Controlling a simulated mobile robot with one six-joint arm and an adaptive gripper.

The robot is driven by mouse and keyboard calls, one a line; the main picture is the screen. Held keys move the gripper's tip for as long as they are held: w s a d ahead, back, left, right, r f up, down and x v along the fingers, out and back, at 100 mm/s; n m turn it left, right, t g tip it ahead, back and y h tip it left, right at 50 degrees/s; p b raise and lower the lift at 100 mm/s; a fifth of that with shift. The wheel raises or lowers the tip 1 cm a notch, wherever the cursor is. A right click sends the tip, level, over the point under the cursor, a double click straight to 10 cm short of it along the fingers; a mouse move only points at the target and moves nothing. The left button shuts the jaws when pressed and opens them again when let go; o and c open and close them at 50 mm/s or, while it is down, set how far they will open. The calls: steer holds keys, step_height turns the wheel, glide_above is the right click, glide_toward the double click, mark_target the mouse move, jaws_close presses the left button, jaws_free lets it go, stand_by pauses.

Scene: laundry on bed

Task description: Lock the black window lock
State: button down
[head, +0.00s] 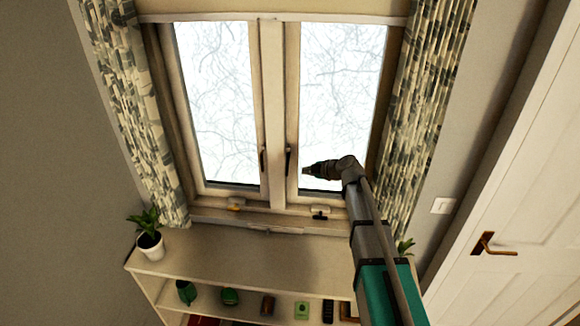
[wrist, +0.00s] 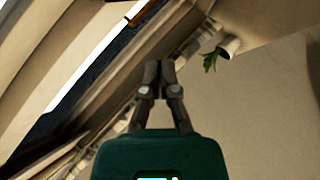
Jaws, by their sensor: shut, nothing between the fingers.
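A small black lock piece (head: 320,215) sits on the lower frame of the right window sash, beside a pale fitting; its exact position is too small to tell. Two dark upright handles, a left one (head: 263,161) and a right one (head: 288,160), are on the middle stiles. My gripper (head: 306,170) is in front of the right pane, just right of the right handle and above the black lock in the picture. In the wrist view my gripper (wrist: 158,66) has its fingers together and empty. The black lock cannot be made out clearly there.
A small orange-yellow piece (head: 235,207) is on the lower frame of the left sash. A shelf unit (head: 215,250) stands below the window, with a potted plant (head: 149,243) at its left end. Patterned curtains (head: 425,110) hang at both sides. A door (head: 530,190) is at right.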

mark_target(287, 174)
steer(key=shift+a+f, duration=0.1)
steer(key=shift+f, duration=0.05)
steer(key=shift+w+d+f+b+x, duration=0.3)
steer(key=shift+b+x, duration=1)
steer(key=shift+x, duration=0.8)
steer(key=shift+w+d+f+b+x, duration=0.1)
steer(key=shift+d+f+b+x, duration=0.25)
steer(key=shift+b+x, duration=1.35)
steer(key=shift+w+d+f+b+x, duration=0.3)
steer(key=shift+b+x, duration=0.6)
steer(key=shift+x, duration=1.6)
steer(key=shift+s+d+r, duration=0.1)
steer(key=shift+r, duration=0.05)
